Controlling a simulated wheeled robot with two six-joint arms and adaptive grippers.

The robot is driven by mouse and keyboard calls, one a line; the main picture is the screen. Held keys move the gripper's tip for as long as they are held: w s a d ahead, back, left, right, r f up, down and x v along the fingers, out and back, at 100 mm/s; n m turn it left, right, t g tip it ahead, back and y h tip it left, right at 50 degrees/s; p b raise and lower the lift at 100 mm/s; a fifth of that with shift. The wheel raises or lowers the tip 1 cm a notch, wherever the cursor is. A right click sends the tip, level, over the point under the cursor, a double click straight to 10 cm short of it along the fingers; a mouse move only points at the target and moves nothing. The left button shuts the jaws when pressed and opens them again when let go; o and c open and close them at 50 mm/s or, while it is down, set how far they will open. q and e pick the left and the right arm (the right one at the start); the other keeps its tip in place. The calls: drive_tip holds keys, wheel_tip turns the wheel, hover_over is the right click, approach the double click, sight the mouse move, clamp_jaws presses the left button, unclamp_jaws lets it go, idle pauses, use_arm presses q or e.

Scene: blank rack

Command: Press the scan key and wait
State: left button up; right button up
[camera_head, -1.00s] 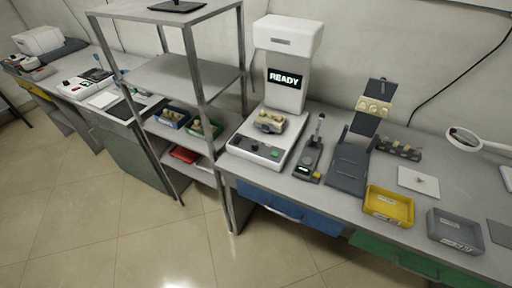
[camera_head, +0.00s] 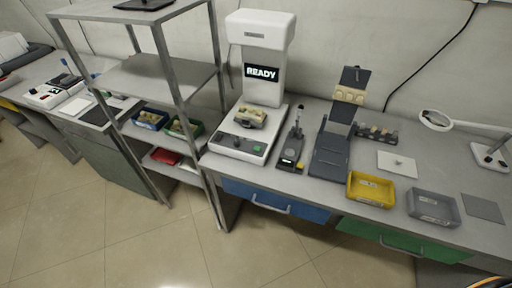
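A white desktop scanner (camera_head: 264,88) stands on the bench, right of the metal rack. Its black screen (camera_head: 261,72) reads "READY". A tan dental cast on a grey holder (camera_head: 250,117) sits on its base. On the base's front face are a green key (camera_head: 257,148) and a dark round control (camera_head: 237,143); any label on the key is too small to read. Nothing touches the key. Neither of my grippers shows in the head view.
A grey metal rack (camera_head: 166,60) stands left of the scanner. A black-handled tool on a stand (camera_head: 292,148), a dark articulator-like stand (camera_head: 333,145), a yellow tray (camera_head: 371,190) and a grey tray (camera_head: 433,207) lie to its right. Open floor (camera_head: 150,245) lies in front.

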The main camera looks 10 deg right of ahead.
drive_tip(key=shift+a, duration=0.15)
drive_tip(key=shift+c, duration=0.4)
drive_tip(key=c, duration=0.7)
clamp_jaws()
